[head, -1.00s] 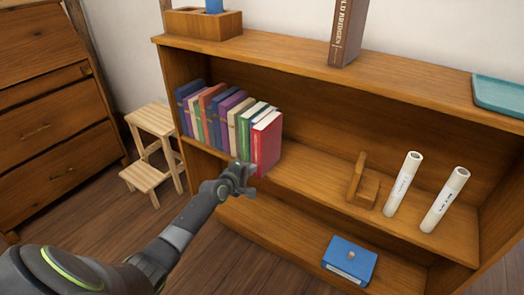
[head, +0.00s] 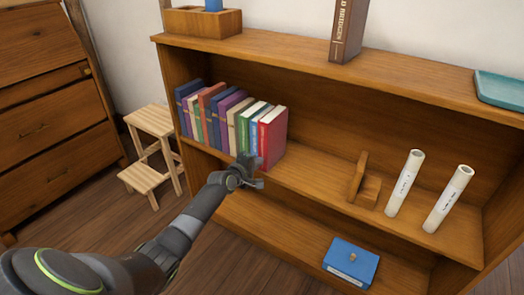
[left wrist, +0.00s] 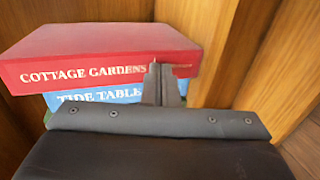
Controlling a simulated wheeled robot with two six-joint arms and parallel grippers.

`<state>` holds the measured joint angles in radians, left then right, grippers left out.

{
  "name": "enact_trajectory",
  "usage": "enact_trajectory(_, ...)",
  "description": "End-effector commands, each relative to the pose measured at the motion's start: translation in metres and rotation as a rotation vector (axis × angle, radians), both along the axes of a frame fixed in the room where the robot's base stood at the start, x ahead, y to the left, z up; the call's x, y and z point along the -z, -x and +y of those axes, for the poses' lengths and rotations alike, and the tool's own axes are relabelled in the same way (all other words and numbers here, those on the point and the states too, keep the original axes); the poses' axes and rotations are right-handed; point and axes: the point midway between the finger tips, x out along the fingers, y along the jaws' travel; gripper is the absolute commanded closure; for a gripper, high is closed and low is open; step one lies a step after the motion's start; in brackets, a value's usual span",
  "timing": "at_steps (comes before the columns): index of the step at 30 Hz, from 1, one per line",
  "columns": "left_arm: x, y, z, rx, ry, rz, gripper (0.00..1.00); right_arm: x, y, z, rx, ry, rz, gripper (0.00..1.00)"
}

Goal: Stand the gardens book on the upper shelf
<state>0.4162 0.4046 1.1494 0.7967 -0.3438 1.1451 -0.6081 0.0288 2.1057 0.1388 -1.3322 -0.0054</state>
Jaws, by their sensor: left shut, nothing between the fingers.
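The red gardens book (head: 273,137) stands upright on the upper shelf (head: 318,185), at the right end of a row of books (head: 215,112). In the left wrist view its spine reads "Cottage Gardens" (left wrist: 105,55), with the blue tide table book (left wrist: 100,95) beside it. My left gripper (head: 253,170) is shut and empty, its fingertips (left wrist: 163,75) in front of the red spine. I cannot tell whether they touch it. The fingers hide part of the spine. My right gripper is not in view.
A wooden bookend (head: 364,186) and two white tubes (head: 404,184) (head: 448,200) stand farther right on the same shelf, with free room between. A blue box (head: 350,262) lies on the lower shelf. A step stool (head: 150,155) stands left of the bookcase.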

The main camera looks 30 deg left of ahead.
Motion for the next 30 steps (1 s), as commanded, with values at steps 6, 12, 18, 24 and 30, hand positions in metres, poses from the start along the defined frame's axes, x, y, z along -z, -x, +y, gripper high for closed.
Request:
enact_trajectory(6,0.001,-0.009,-0.001,0.000,0.000,-0.001,1.00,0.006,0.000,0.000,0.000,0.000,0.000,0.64)
enact_trajectory(12,0.000,-0.013,-0.001,0.000,0.000,0.001,1.00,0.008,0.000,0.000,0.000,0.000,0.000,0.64)
enact_trajectory(18,-0.002,-0.001,0.000,0.000,0.000,0.002,1.00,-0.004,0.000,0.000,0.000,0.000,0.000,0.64)
enact_trajectory(24,-0.003,0.015,0.001,-0.001,0.000,0.001,1.00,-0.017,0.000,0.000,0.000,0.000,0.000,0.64)
enact_trajectory(30,-0.002,0.031,0.003,0.000,0.001,0.002,1.00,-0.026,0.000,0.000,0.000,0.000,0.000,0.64)
